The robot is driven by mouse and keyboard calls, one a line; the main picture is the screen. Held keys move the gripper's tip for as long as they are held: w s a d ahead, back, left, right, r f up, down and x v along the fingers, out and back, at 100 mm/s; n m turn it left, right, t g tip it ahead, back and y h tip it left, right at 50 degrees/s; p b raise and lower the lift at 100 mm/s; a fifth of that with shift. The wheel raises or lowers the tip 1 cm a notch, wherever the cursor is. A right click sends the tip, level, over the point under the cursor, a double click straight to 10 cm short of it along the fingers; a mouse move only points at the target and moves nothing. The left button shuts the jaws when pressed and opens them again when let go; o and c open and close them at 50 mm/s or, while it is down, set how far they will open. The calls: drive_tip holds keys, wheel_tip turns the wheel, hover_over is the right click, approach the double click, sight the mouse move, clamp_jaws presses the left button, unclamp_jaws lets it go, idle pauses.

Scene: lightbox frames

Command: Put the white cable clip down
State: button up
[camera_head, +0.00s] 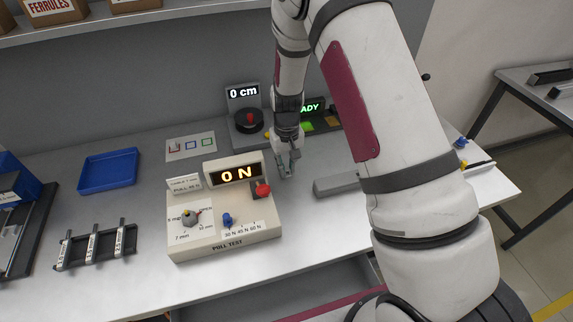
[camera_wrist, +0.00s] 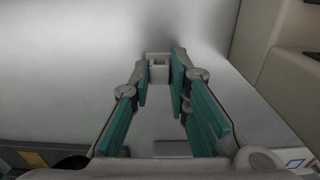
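The white cable clip (camera_wrist: 159,69) shows in the wrist view as a small pale block with a square opening. It sits between the tips of my gripper's teal-padded fingers (camera_wrist: 160,80), with a pad against each side, so the gripper looks shut on it. In the head view my gripper (camera_head: 288,165) points down over the white bench (camera_head: 300,222), just right of the pull tester. The clip cannot be made out there. Whether the clip touches the bench surface cannot be told.
The pull tester (camera_head: 225,240), reading "0 N", stands close left of my gripper. A dial device (camera_head: 249,140) reading "0 cm" stands behind. A grey bar (camera_head: 336,184) lies to the right. A blue tray (camera_head: 108,171) and a marked card (camera_head: 190,146) lie left.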

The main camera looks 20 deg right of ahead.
drive_tip(key=o, duration=0.3)
drive_tip(key=shift+r, duration=0.15)
